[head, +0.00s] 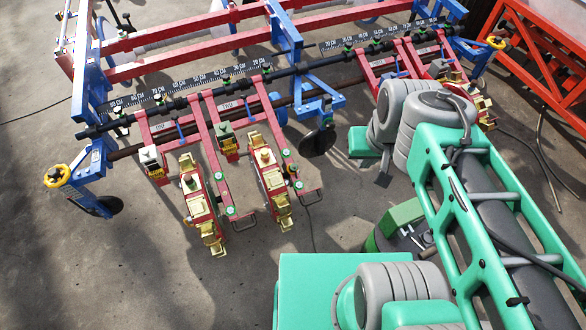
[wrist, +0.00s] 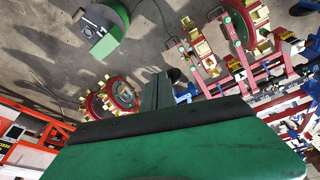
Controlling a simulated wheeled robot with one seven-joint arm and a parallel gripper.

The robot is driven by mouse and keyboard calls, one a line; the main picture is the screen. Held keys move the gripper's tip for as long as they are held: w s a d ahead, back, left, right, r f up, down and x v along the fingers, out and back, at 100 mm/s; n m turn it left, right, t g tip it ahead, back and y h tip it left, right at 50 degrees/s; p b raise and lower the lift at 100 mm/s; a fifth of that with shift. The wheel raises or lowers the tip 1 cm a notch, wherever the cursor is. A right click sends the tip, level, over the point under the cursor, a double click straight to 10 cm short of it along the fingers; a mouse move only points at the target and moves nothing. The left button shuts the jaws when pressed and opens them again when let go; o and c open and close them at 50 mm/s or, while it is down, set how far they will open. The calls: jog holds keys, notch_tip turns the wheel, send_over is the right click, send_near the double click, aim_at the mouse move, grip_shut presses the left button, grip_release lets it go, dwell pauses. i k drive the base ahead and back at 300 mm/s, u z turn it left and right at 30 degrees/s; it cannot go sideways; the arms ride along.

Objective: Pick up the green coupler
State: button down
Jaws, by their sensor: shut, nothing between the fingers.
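I cannot tell for sure which part is the green coupler. Small green round pieces sit on the red arms of the planter, one (head: 231,210) on the left row unit and one (head: 285,152) on the right row unit in the head view. Small green pieces also show along the toolbar. My gripper (wrist: 158,88) shows in the wrist view as dark fingers closed together beyond the green wrist housing. It is shut and empty, with clear air around its tips. In the head view my arm hides part of the planter's right side.
The red and blue planter frame (head: 190,68) spans the back, with a yellow-rimmed handwheel (head: 57,175) at its left end. Red-rimmed punch wheels (wrist: 110,97) show in the wrist view. An orange frame (head: 545,60) stands at right. Concrete floor (head: 130,275) is clear at front left.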

aim_at(291, 167)
jog(key=z, duration=0.15)
jog(key=k, duration=0.2)
jog(key=u, duration=1.45)
jog(key=i, duration=0.5)
